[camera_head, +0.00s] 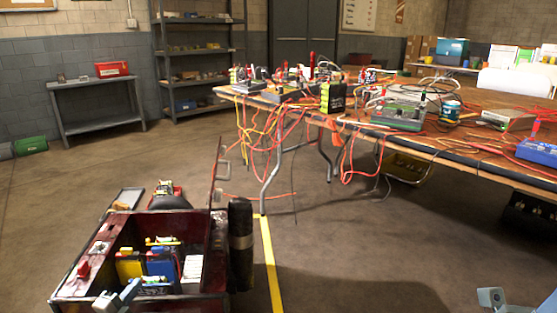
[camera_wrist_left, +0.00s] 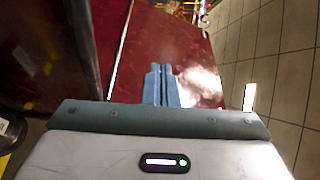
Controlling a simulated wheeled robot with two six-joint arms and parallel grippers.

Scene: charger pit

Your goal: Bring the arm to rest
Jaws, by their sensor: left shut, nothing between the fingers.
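My left gripper (camera_head: 122,296) is at the lower left of the head view, in front of the near side of a dark red cart (camera_head: 75,289). In the left wrist view its two grey-blue fingers (camera_wrist_left: 161,70) are together, with nothing between them. A glossy red panel (camera_wrist_left: 195,65) lies behind the fingers; I cannot tell whether they touch it. A grey-blue part of my right gripper (camera_head: 492,298) shows at the bottom right corner of the head view; its fingers cannot be made out.
The cart holds batteries, including a yellow one (camera_head: 130,265) and a blue one (camera_head: 160,265). A long wooden table (camera_head: 460,150) with cables and chargers stands at the right. A grey bench (camera_head: 98,101) and shelf (camera_head: 195,55) stand behind. The middle floor (camera_head: 350,240) is clear.

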